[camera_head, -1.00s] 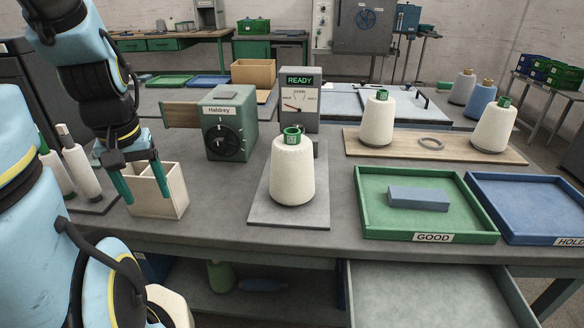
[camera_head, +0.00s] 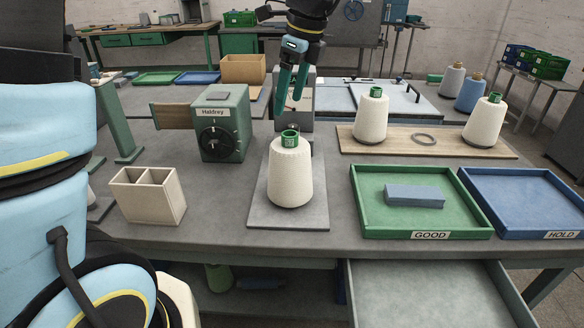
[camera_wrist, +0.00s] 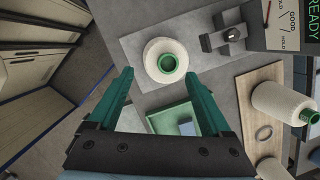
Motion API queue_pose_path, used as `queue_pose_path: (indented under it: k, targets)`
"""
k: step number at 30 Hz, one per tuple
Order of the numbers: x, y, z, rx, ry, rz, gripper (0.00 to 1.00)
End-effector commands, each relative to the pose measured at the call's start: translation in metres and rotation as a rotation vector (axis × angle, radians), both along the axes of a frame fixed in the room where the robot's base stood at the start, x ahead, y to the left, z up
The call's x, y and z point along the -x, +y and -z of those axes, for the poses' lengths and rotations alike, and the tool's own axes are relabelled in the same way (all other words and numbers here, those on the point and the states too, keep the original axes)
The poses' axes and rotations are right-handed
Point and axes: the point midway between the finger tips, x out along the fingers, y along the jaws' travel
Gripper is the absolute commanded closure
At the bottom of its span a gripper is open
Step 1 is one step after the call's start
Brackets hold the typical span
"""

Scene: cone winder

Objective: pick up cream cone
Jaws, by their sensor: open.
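A cream cone (camera_head: 290,175) with a green top stands upright on a grey plate (camera_head: 262,216) in the middle of the bench. In the wrist view the cream cone (camera_wrist: 165,60) shows from above, ahead of the fingertips and roughly between their lines. My gripper (camera_head: 291,108) hangs above and a little behind the cone's top in the head view, fingers pointing down. In the wrist view my gripper (camera_wrist: 162,85) is open with nothing between its fingers. Two more cream cones stand upright on a wooden board, one on the left (camera_head: 370,117) and one on the right (camera_head: 485,124).
A grey gauge box (camera_head: 303,80) stands behind the cone. The Haldrey box (camera_head: 222,125) and a divided bin (camera_head: 150,200) stand to its left. A green GOOD tray (camera_head: 360,215) holding a blue-grey block (camera_head: 414,196) and a blue HOLD tray (camera_head: 540,190) lie to the right.

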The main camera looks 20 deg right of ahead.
Motion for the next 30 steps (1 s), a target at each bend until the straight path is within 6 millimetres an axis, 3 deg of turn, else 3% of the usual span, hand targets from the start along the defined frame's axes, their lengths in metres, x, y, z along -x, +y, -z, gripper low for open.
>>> queue_pose_path:
  k: [2, 5, 12, 20, 30]
  targets:
    - [0.006, -0.015, -0.008, -0.025, -0.003, 0.098, 0.17]
    - [0.008, -0.019, -0.005, -0.043, 0.0, 0.146, 0.17]
    - [-0.001, -0.014, 0.029, -0.045, 0.001, 0.148, 0.17]
    - [-0.006, -0.012, 0.048, -0.042, 0.0, 0.146, 0.17]
    - [-0.017, -0.008, 0.09, -0.042, 0.0, 0.146, 0.17]
